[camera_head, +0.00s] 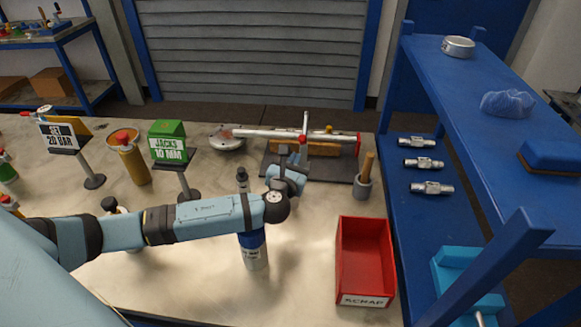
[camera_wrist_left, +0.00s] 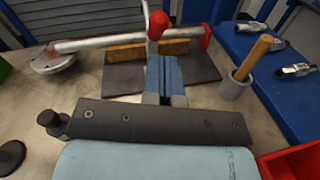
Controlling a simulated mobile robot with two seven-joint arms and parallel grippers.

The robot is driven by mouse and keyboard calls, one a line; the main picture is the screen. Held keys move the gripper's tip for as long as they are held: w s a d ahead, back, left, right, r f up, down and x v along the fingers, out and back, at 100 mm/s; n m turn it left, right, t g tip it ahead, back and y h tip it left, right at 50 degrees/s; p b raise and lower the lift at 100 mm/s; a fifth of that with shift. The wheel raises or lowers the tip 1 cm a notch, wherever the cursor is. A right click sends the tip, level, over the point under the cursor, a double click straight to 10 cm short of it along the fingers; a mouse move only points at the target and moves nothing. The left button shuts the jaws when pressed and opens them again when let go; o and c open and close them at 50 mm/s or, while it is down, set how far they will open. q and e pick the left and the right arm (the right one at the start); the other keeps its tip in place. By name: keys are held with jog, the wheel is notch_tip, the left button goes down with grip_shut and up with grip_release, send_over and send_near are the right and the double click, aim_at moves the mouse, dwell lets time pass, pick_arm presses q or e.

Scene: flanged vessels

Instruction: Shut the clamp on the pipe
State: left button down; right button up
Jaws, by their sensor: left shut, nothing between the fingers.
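The pale pipe (camera_head: 270,134) lies across wooden supports on a dark base. It has a flange (camera_head: 226,138) at its left end and a red end (camera_head: 357,145) at its right. The clamp's red-tipped lever (camera_head: 304,124) stands upright at the pipe; in the left wrist view its red knob (camera_wrist_left: 158,21) is just beyond my fingers. My left gripper (camera_head: 289,160) is shut and empty, on the near side of the pipe. It also shows in the left wrist view (camera_wrist_left: 164,76), where its fingers hide part of the support. I cannot tell whether they touch anything. My right gripper is out of view.
A grey cup with a wooden handle (camera_head: 367,166) stands right of my left gripper. A red scrap bin (camera_head: 364,257) is at the front right, beside a blue shelf (camera_head: 497,133).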

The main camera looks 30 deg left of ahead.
aim_at(302, 143)
pick_arm(q)
jog(key=shift+x, duration=2.25)
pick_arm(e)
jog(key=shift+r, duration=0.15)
